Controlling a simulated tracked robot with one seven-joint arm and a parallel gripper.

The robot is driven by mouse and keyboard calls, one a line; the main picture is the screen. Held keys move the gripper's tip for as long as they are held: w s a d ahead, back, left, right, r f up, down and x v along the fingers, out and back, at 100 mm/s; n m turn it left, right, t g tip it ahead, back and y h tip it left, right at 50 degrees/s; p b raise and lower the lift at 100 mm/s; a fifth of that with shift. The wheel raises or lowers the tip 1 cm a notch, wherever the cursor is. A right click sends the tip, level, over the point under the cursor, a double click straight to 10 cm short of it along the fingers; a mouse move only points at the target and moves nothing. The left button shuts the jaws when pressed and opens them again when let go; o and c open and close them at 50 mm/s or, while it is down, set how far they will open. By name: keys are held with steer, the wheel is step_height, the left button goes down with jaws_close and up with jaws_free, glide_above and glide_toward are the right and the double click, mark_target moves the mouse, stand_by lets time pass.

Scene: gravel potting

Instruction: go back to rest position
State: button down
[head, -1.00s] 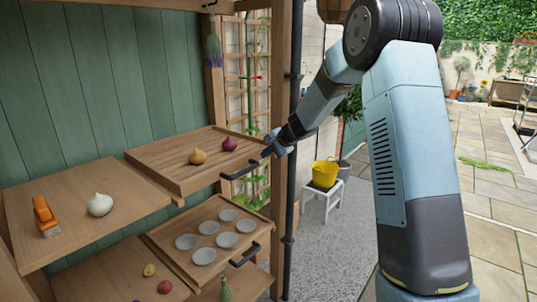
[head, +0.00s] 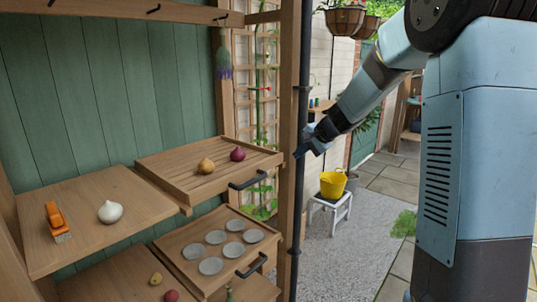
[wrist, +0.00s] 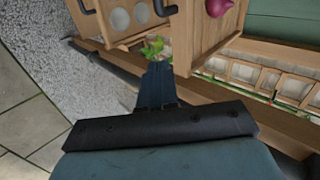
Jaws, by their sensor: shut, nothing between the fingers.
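My gripper (head: 303,152) is in the head view near the dark pipe and wooden post, to the right of the upper tray. It also shows in the wrist view (wrist: 157,72), where its fingers are together with nothing between them. In the head view it is apart from the upper tray's black handle (head: 248,180).
The upper tray (head: 170,160) holds a brown and a red onion; the lower tray (head: 190,277) holds several pale discs. A white bulb (head: 110,212) and an orange-handled brush (head: 55,222) lie on the left shelf. A yellow bucket (head: 333,185) stands on a white stool (head: 330,212).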

steer(key=s+d+r+n+g+h, duration=0.1)
steer(key=s+r+n, duration=0.25)
steer(key=s, duration=0.75)
steer(key=s+r+n+h, duration=0.2)
steer(key=s+r, duration=0.2)
steer(key=s, duration=0.7)
steer(key=s+d+f+n+h, duration=0.1)
steer(key=s+d, duration=0.2)
steer(key=s, duration=0.6)
steer(key=s+d+f+n+h, duration=0.1)
steer(key=s+d+h, duration=0.1)
steer(key=s, duration=0.7)
steer(key=shift+d+n, duration=0.35)
steer(key=shift+d, duration=0.25)
